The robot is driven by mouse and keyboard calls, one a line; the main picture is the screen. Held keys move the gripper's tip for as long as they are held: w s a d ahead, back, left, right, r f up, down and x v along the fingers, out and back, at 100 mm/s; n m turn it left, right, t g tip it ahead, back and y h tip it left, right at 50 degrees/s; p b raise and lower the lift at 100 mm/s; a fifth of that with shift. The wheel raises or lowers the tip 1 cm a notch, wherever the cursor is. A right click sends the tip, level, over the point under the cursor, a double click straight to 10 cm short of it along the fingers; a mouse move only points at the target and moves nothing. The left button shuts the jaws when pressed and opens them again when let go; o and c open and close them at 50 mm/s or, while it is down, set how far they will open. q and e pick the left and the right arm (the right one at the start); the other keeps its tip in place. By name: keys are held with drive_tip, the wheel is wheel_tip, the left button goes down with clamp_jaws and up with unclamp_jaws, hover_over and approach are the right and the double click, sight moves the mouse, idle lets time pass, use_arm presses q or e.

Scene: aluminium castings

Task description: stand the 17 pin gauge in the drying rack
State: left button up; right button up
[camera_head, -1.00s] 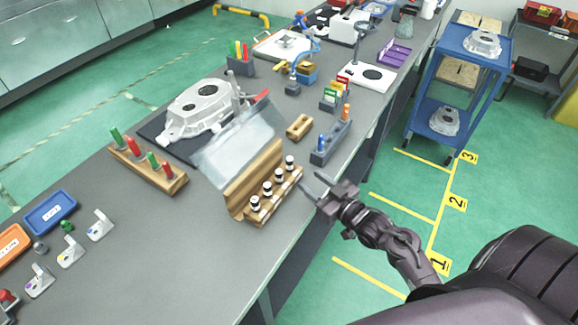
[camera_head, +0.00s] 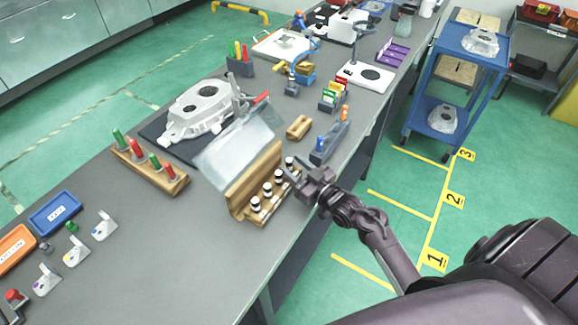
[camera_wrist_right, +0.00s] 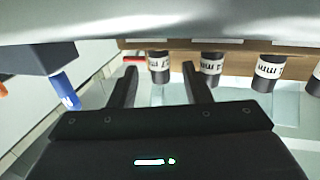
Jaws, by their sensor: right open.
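Several dark pin gauges with white labels stand in an open wooden case (camera_head: 236,198); the sizes cannot be read, so I cannot tell which is 17. My right gripper (camera_head: 293,172) is open at the case's far right end, close to the end gauge (camera_head: 289,162). In the right wrist view, the open fingers (camera_wrist_right: 160,82) point at the labelled gauges, with one gauge (camera_wrist_right: 158,66) in line with the gap, not gripped. A blue-grey block (camera_head: 327,152) beyond the gripper holds blue and orange pieces; I cannot tell whether it is the drying rack. My left gripper is not in view.
A wooden stand (camera_head: 150,168) with green and red plugs is at the left. A white casting (camera_head: 195,112) lies on a dark mat behind the case. A small wooden block (camera_head: 298,127) is beyond the case.

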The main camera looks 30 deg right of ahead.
clamp_jaws()
drive_tip(key=shift+r, duration=0.15)
